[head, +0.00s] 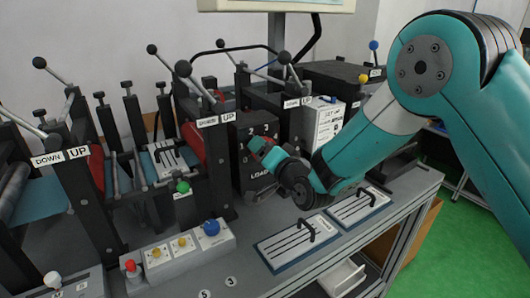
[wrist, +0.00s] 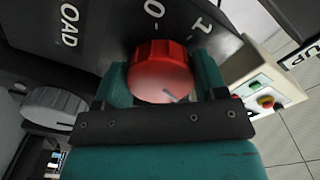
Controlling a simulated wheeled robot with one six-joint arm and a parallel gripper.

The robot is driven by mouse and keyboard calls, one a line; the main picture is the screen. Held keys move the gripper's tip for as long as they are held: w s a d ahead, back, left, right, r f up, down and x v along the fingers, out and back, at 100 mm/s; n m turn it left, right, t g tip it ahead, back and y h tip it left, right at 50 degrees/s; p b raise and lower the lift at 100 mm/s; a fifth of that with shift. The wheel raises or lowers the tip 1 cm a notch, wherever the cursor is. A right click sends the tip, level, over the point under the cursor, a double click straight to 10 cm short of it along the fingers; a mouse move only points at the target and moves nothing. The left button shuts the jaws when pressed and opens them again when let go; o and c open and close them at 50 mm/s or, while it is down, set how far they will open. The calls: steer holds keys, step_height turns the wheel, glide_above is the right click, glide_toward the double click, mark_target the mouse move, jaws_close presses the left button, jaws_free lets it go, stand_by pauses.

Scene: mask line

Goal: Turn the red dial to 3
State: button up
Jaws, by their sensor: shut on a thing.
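The red dial (wrist: 160,72) sits on a dark panel (wrist: 95,25) in the wrist view. The numbers 0 and 1 and the word LOAD show on the panel around it. My gripper (wrist: 163,82) has one teal finger on each side of the dial and is shut on it. A short pale mark shows low on the dial's face; I cannot tell which number it points to. In the head view my gripper (head: 256,148) is at the front of the black LOAD box (head: 243,178), where 2 and 3 show above it. The dial is mostly hidden there.
A grey knob (wrist: 55,108) is left of the dial in the wrist view. A white control box (head: 330,120) stands right of the LOAD box. Levers and DOWN/UP frames crowd the left. Two slotted plates (head: 298,243) lie on the bench in front. A button box (head: 180,250) sits front left.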

steer(key=o, duration=0.9)
steer(key=shift+o, duration=0.2)
steer(key=b+v, duration=1.2)
steer(key=v, duration=0.5)
steer(key=shift+s+d, duration=0.2)
